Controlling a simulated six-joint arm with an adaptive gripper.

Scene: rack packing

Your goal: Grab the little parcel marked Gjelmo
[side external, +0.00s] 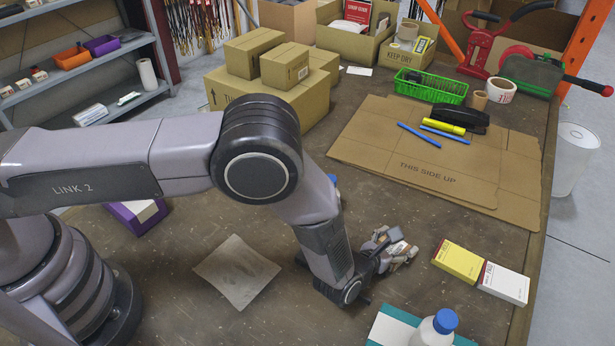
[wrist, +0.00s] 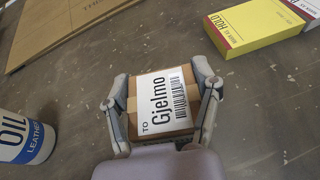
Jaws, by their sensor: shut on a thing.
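The little parcel is a small brown cardboard box (wrist: 139,88) with a white label reading "TO Gjelmo" and a barcode, in the middle of the wrist view. My gripper (wrist: 160,85) is shut on it, with one finger along its left side and one along its right side. In the side external view my gripper (side external: 392,250) is low over the table, right of centre, with the parcel (side external: 399,248) small and partly hidden between the fingers. I cannot tell whether the parcel touches the table.
A yellow box (side external: 459,261) and a white box (side external: 504,283) lie right of the gripper. A bottle with a blue cap (side external: 436,328) stands in front. An oil container (wrist: 25,137) shows in the wrist view. Flat cardboard (side external: 430,195) and stacked cartons (side external: 270,95) lie farther back.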

